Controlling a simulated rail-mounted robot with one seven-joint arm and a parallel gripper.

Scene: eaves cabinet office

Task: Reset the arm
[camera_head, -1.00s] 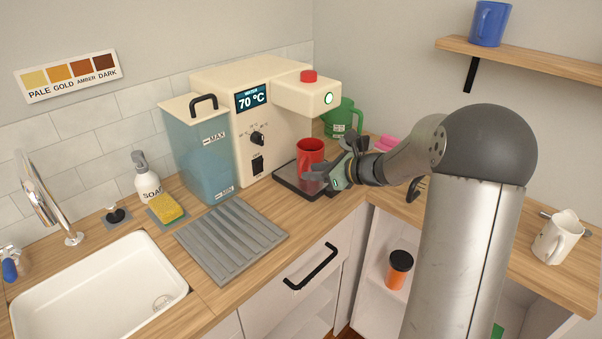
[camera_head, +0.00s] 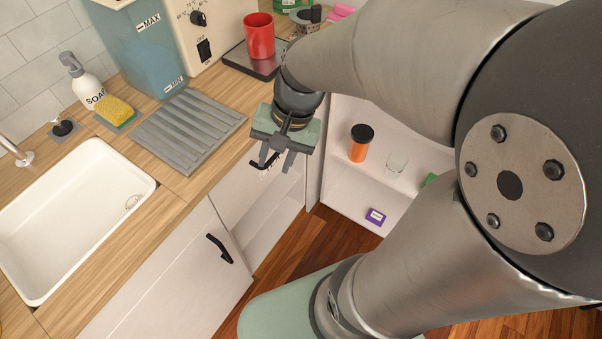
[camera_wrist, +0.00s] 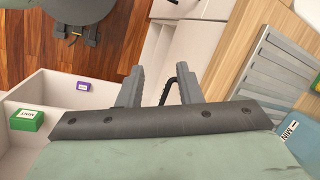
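My gripper (camera_head: 276,160) points downward in the head view, in front of the counter edge and beside the drawer front with a black handle. Its two fingers stand apart with nothing between them. In the wrist view my gripper (camera_wrist: 158,88) also shows its fingers apart and empty; a black handle shows just beyond the right finger. The red mug (camera_head: 260,36) stands upright on the machine's dark drip tray (camera_head: 236,58), apart from my gripper.
The grey drying rack (camera_head: 186,130) and white sink (camera_head: 70,215) are on the counter (camera_head: 150,165). The open cabinet (camera_head: 345,185) holds an orange cup with a black lid (camera_head: 360,145), a clear glass (camera_head: 397,162) and a purple box (camera_head: 375,216). Wooden floor (camera_head: 300,255) lies below.

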